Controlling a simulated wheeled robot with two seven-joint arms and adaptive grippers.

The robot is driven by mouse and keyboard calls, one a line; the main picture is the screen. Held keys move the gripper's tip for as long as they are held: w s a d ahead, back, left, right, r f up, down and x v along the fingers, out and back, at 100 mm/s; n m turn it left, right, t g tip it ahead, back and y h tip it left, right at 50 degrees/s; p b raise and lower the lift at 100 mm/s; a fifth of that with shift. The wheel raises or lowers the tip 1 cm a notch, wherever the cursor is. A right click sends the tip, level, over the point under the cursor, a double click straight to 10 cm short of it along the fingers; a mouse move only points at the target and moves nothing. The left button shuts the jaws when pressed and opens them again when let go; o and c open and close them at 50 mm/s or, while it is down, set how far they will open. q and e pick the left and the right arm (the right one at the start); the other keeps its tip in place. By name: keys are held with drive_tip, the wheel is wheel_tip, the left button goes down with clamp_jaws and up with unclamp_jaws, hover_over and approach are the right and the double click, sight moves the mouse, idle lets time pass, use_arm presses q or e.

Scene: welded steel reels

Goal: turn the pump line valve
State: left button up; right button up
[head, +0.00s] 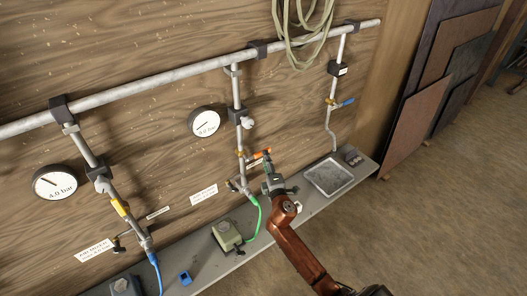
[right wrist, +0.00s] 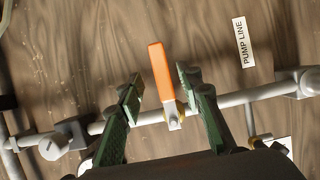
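The pump line valve has an orange lever (head: 259,156) on the middle vertical pipe (head: 239,130). In the right wrist view the orange lever (right wrist: 158,70) stands across the grey pipe (right wrist: 236,98), close to a "PUMP LINE" label (right wrist: 243,42). My right gripper (head: 267,160) is at the lever in the head view. In the right wrist view my right gripper (right wrist: 162,86) is open, one green finger on each side of the lever, with gaps showing. My left gripper is not in view.
A yellow-handled valve (head: 121,207) is on the left pipe and a blue-handled valve (head: 347,102) on the right pipe. Two gauges (head: 205,122) hang on the board. The shelf below holds a green-grey box (head: 227,235) and a tray (head: 312,180). A green hose (head: 258,212) runs near my right gripper.

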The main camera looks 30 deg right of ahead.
drive_tip(key=x, duration=0.5)
drive_tip(key=shift+w+d, duration=0.15)
drive_tip(key=shift+c, duration=0.5)
drive_tip(key=shift+f, duration=0.1)
clamp_jaws()
